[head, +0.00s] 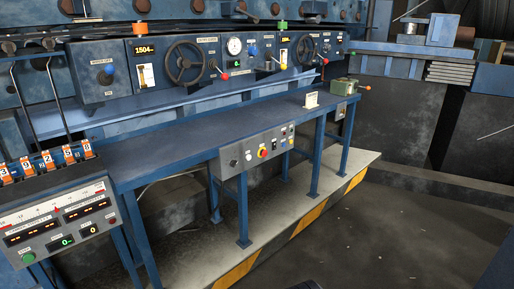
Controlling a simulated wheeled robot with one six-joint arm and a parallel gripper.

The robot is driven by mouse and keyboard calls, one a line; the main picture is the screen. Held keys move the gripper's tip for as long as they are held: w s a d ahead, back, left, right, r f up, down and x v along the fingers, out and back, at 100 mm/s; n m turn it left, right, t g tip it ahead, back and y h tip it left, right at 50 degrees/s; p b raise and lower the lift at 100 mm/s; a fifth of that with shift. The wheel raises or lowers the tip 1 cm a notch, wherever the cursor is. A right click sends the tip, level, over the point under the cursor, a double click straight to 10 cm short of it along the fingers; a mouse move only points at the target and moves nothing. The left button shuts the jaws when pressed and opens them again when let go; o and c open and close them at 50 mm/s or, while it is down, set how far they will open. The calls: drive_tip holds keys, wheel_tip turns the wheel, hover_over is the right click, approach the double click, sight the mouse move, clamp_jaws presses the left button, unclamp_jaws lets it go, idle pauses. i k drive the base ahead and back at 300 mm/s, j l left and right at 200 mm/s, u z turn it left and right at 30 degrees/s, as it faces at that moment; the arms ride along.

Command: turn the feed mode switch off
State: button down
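No switch can be picked out for certain as the feed mode switch, because the labels are too small to read. A grey control box (257,152) hangs under the bench front. It carries a dark rotary knob (234,163), a red button on a yellow plate (263,154) and small switches at its right. My gripper is not visible.
A long blue bench (200,137) on legs stands on a raised concrete step (275,215) with a yellow-black edge. Two handwheels (184,63) and red-tipped levers are on the upper panel. A digital console (60,222) stands at left. Open floor (385,235) lies at right.

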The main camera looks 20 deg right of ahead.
sight(233, 163)
drive_tip(key=i+j+z, duration=0.2)
drive_tip(key=i, duration=1.05)
drive_tip(key=l, duration=0.15)
